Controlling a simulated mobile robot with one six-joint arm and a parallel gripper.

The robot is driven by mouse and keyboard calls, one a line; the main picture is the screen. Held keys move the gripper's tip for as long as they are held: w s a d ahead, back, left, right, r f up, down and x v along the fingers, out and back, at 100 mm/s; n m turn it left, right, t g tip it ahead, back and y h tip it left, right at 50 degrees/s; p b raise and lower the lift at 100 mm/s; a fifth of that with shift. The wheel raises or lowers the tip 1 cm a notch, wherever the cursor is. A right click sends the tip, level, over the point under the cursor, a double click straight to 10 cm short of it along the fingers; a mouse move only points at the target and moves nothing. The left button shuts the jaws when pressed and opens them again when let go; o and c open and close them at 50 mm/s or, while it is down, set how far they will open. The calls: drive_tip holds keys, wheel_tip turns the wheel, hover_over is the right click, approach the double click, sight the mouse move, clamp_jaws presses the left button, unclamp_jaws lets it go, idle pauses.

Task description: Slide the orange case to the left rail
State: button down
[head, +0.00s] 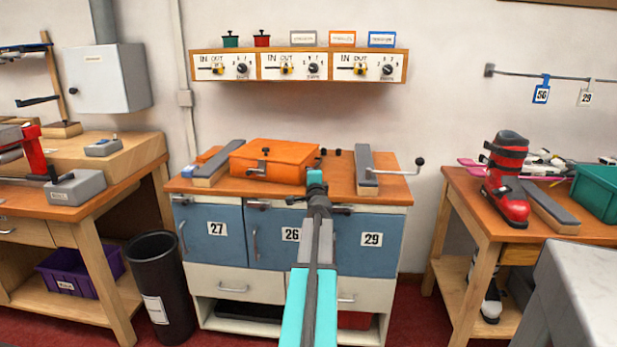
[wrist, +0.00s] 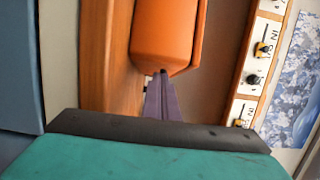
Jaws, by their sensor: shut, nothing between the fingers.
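The orange case (head: 278,158) lies flat and closed on the wooden bench top (head: 338,188), its latch facing front. The left rail (head: 218,162), a grey-topped wooden bar, runs along the case's left side; I cannot tell whether they touch. My gripper (head: 314,174) is at the case's right end, overlapping its front right corner in the head view. In the wrist view, the shut fingers (wrist: 162,98) point at the orange case (wrist: 168,35), with their tips at or very near its edge. Nothing is held. Contact is not clear.
Small dark knobs (head: 330,151) sit behind my gripper. A shelf with dials (head: 298,67) hangs above.

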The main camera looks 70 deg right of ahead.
drive_tip(key=shift+w+v, duration=0.1)
drive_tip(key=shift+v, duration=0.85)
drive_tip(key=shift+w+v, duration=0.15)
drive_tip(key=shift+v, duration=0.75)
drive_tip(key=v, duration=0.6)
drive_tip(key=shift+s+a, duration=0.2)
